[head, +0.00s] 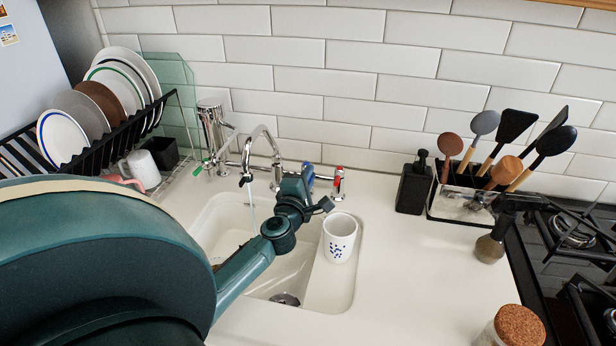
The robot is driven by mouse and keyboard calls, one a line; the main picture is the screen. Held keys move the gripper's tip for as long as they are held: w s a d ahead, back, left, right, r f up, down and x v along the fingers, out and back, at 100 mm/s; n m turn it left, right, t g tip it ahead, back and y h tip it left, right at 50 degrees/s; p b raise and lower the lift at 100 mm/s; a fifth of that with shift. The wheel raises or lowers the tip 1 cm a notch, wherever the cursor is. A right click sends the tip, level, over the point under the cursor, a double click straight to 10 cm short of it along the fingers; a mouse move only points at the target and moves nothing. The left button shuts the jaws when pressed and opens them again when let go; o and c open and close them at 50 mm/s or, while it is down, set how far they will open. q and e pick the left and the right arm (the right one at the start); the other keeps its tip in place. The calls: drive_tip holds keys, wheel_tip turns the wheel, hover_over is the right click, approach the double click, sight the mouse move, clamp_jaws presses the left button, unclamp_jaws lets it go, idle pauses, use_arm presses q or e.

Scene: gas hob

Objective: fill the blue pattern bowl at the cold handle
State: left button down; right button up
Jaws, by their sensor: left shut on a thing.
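The blue pattern bowl (340,240) is a white cup-like vessel with blue marks. It stands upright at the right side of the sink (347,290), to the right of the spout (263,132). A thin pale stream of water (251,195) appears to fall from the spout to the left of the bowl, not into it. The blue cold handle (308,172) is on the right of the tap. My left gripper (308,186) is shut on it, and its fingertips are partly hidden. My right gripper is out of view.
A red handle (339,172) is close beside the blue one. A dish rack (100,137) with plates stands at the left. A black soap dispenser (413,186), a utensil holder (462,202) and a cork-lidded jar (517,326) stand at the right.

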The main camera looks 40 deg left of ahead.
use_arm(q)
drive_tip(key=shift+s+a+r+m+t+h+p, duration=0.1)
drive_tip(key=shift+s+a+m+t+h+p, duration=0.15)
drive_tip(key=shift+m+t+h+p, duration=0.45)
drive_tip(key=h, duration=0.1)
drive_tip(key=m+b, duration=0.1)
drive_tip(key=h, duration=0.1)
drive_tip(key=shift+s+a+f+h, duration=0.15)
drive_tip(key=shift+a+f+h, duration=0.1)
drive_tip(key=shift+a+h, duration=0.05)
drive_tip(key=shift+r+m+h+b, duration=0.1)
drive_tip(key=shift+m+h+b, duration=0.5)
drive_tip(key=shift+h, duration=0.1)
drive_tip(key=shift+a+r, duration=0.1)
drive_tip(key=c, duration=1.5)
unclamp_jaws()
drive_tip(key=shift+s, duration=0.1)
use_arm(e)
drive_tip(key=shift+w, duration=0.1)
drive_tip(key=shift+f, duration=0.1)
